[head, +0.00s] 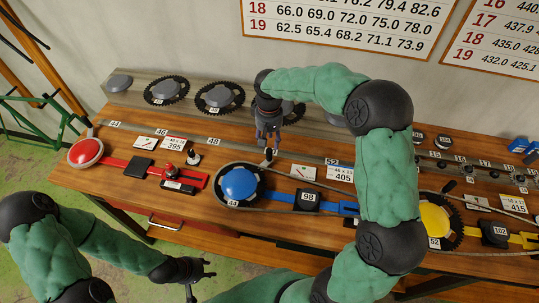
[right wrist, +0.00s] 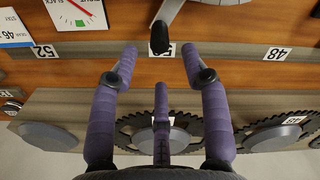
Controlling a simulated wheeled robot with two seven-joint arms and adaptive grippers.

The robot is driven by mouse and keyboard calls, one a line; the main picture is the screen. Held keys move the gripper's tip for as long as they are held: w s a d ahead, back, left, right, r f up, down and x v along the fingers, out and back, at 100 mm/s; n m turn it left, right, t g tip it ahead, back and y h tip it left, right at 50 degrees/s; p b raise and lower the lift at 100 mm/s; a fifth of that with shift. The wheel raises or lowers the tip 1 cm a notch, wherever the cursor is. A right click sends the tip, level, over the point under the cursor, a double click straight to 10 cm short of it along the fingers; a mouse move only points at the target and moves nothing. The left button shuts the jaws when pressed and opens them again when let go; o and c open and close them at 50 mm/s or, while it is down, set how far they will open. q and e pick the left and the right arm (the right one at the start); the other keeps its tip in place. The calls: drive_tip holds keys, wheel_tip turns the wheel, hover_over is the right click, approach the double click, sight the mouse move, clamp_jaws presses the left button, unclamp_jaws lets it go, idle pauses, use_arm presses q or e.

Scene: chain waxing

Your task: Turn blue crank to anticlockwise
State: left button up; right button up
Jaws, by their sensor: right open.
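The blue crank (head: 239,184) has a round blue hub on a dark toothed ring with a chain around it, on the wooden bench. Its black handle (head: 268,154) stands at the far right of the hub, and in the right wrist view the handle (right wrist: 159,38) sits at the end of a silver arm. My right gripper (head: 267,143) is open and points down just behind the handle. In the right wrist view my right gripper (right wrist: 160,60) has its fingertips on either side of the handle's line, without clasping it. My left gripper (head: 203,276) is open and empty, in front of the bench.
A red hub (head: 86,152) with a red bar lies to the left. A yellow hub (head: 434,218) lies to the right, partly behind my right arm. Spare chainrings (head: 219,97) lie along the back. A black block (head: 306,200) and label cards stand right of the blue hub.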

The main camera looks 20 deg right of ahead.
sight(269, 155)
wheel_tip(269, 155, down, 9)
drive_tip(key=shift+f+b, duration=0.1)
drive_tip(key=shift+b, duration=0.4)
clamp_jaws()
